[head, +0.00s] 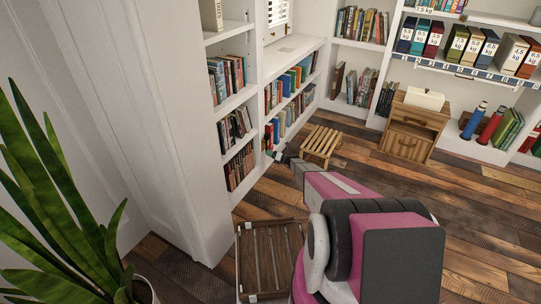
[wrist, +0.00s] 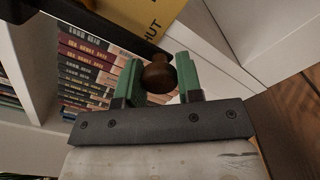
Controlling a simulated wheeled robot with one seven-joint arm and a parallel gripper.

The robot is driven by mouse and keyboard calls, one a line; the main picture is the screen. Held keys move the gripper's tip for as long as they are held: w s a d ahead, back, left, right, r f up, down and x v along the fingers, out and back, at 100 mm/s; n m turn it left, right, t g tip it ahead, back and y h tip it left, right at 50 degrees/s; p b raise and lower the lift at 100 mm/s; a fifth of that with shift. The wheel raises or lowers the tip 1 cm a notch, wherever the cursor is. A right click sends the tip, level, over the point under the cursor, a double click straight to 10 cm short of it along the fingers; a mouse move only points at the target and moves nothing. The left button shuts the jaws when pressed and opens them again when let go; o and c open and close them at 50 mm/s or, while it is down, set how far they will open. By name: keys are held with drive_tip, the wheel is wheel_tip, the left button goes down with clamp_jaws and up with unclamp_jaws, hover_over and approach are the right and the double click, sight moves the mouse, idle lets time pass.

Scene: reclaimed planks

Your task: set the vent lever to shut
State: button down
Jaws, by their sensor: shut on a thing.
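The vent lever shows in the wrist view as a dark bar (wrist: 85,18) with a round brown wooden knob (wrist: 159,74) near its end. A yellow plate (wrist: 130,14) lies behind it, and the letters "HUT" are readable on it. The rest of the plate is cut off. My gripper (wrist: 160,77) has green fingers on either side of the knob and is shut on it. In the head view my gripper (head: 276,156) is at the bookshelf's edge, small and partly hidden by my arm. I cannot make out the lever clearly there.
A white bookshelf (head: 222,112) with several books stands beside my gripper. A slatted wooden stool (head: 321,142) and a wooden cabinet (head: 409,130) are beyond it. A slatted wooden piece (head: 270,262) and a potted plant (head: 50,195) are nearer. Plank floor is clear at right.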

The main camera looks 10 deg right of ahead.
drive_tip(key=c, duration=0.8)
unclamp_jaws()
drive_tip(key=v, duration=1)
drive_tip(key=shift+s+d, duration=0.25)
drive_tip(key=shift+d, duration=0.05)
